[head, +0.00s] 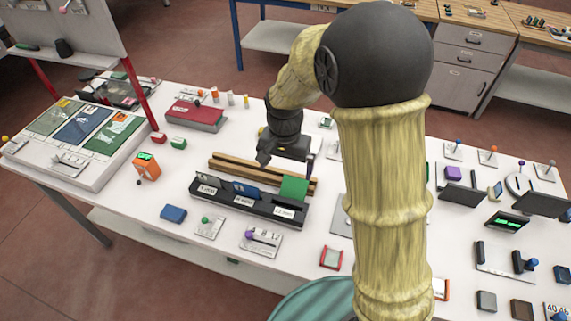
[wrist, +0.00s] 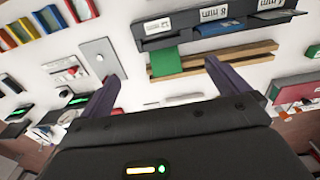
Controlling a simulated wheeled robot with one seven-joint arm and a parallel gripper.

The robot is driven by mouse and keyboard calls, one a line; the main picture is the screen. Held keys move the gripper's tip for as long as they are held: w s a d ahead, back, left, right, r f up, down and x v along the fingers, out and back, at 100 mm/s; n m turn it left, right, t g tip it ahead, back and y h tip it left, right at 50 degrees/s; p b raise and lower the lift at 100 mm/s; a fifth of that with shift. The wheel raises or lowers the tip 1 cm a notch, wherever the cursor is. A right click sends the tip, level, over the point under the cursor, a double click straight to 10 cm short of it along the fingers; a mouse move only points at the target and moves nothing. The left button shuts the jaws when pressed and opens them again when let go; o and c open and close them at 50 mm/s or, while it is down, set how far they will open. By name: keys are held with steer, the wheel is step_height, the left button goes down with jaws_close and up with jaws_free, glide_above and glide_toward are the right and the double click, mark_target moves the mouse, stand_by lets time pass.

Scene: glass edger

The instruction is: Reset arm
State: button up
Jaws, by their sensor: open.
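My gripper (head: 286,161) is open and hangs above the white table, just behind the wooden rails (head: 235,172). In the wrist view its two dark fingers (wrist: 160,74) stand wide apart with nothing between them. The rails also show in the wrist view (wrist: 240,54), just beyond the fingertips. My arm reaches over the table from the right of centre in the head view and hides part of the table.
A black labelled rack (head: 235,208) stands in front of the rails, with a green plate (head: 294,188) at its right end. A red box (head: 195,117) lies behind left. An orange device (head: 146,167) stands at left. Small fixtures and screens crowd the right side.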

steer(key=s+d+r+n+t, duration=0.2)
steer(key=s+d+n, duration=0.2)
steer(key=s+d, duration=0.7)
steer(key=d, duration=0.3)
steer(key=shift+s+r, duration=0.15)
steer(key=shift+s, duration=0.2)
stand_by(0.6)
